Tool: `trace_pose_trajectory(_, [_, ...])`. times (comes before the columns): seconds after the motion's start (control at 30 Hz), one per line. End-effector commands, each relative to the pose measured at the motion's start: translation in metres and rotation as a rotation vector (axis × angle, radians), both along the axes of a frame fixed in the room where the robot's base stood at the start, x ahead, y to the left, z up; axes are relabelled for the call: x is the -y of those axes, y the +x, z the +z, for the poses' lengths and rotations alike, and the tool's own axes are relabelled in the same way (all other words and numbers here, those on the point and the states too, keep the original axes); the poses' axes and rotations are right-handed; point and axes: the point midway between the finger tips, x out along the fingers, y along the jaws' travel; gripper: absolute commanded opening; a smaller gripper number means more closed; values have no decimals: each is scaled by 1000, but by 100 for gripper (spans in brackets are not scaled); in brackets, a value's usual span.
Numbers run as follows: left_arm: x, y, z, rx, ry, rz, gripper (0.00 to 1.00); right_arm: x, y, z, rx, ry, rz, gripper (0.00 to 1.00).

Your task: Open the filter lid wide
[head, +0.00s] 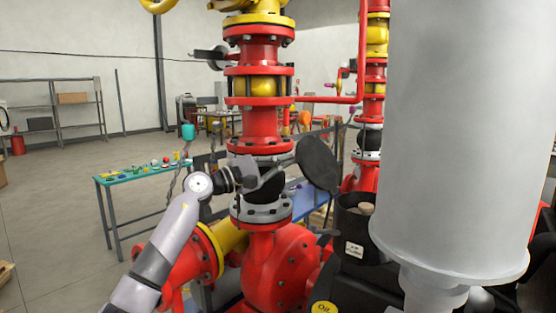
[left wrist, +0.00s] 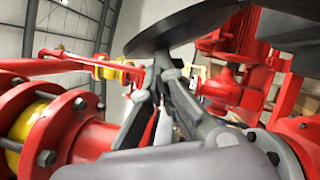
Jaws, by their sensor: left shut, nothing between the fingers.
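The filter lid (head: 318,163) is a dark round disc, raised and tilted up off the black filter housing (head: 352,231). The housing's top is open and a tan piece (head: 366,208) shows inside. My left gripper (head: 288,163) is at the lid's left side, in front of the red pipe column. In the left wrist view the lid (left wrist: 190,22) spans the top, close above the gripper's dark fingers (left wrist: 160,72). The fingers are closed with nothing held. Whether they touch the lid I cannot tell. My right gripper is not in view.
Red flanged pipework (head: 259,140) stands just behind my left gripper. A red pump casing (head: 280,270) is below it. A teal table (head: 140,178) with small parts stands at the left. A large pale cylinder I cannot identify blocks the right side.

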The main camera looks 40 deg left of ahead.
Motion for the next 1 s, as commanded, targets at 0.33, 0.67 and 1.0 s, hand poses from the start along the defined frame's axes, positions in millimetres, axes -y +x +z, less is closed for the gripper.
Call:
trace_pose_trajectory(0.33, [3, -1, 5, 7, 39, -1, 0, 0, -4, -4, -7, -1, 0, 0])
trace_pose_trajectory(0.67, [26, -3, 31, 25, 294, 0, 0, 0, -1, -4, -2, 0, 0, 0])
trace_pose_trajectory(1.0, [29, -3, 30, 24, 315, -1, 0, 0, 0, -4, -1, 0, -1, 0])
